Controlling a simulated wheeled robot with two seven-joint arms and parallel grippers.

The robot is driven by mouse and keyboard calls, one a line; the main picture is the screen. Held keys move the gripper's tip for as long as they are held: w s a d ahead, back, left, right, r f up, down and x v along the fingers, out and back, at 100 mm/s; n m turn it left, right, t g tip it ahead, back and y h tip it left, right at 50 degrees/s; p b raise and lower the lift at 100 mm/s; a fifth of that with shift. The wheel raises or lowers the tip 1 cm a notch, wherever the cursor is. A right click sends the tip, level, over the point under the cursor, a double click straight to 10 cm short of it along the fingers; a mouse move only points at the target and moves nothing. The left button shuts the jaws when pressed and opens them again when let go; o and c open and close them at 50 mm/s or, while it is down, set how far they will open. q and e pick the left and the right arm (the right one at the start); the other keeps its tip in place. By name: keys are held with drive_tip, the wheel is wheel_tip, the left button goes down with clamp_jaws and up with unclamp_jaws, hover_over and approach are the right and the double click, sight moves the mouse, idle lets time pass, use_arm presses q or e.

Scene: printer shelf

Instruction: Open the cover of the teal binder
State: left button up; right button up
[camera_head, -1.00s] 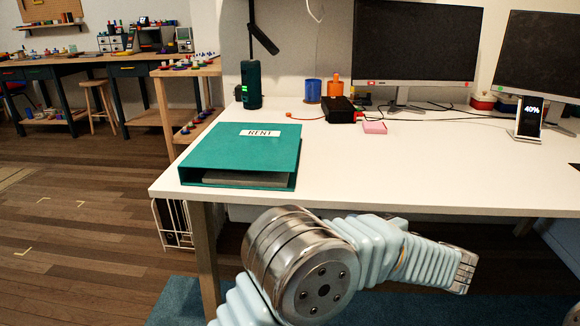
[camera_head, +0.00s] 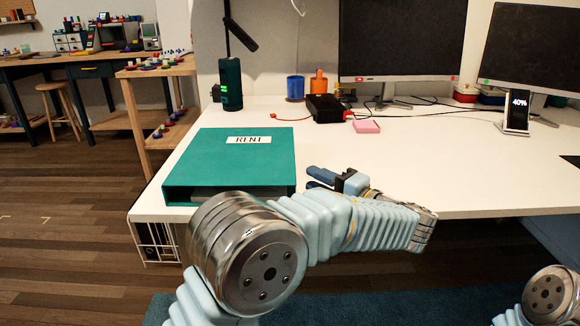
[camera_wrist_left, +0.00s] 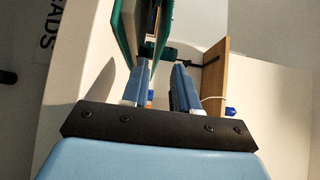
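The teal binder (camera_head: 228,166) lies closed on the white desk near its front left corner, with a white "RENT" label (camera_head: 249,140) on its cover. Its open side with the pages faces the front and is partly hidden by my left arm. My left gripper (camera_head: 311,178) is just right of the binder's right edge, at a low height, with its fingers pointing left toward it and a small gap between. In the left wrist view, the two fingers stand apart with nothing between them, and the binder's edge (camera_wrist_left: 125,28) shows beyond the left fingertip. My right gripper is out of view.
On the white desk (camera_head: 420,160) stand a dark speaker-like device (camera_head: 230,84), a blue cup (camera_head: 295,86), a black box (camera_head: 325,107), a pink pad (camera_head: 366,126), a phone on a stand (camera_head: 517,110) and two monitors (camera_head: 400,38). The desk right of my gripper is clear.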

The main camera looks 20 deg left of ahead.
sight(292, 168)
use_arm(q)
drive_tip(key=x, duration=0.7)
drive_tip(key=shift+w+a+p, duration=0.15)
drive_tip(key=shift+a+p, duration=0.2)
clamp_jaws()
idle(1.0)
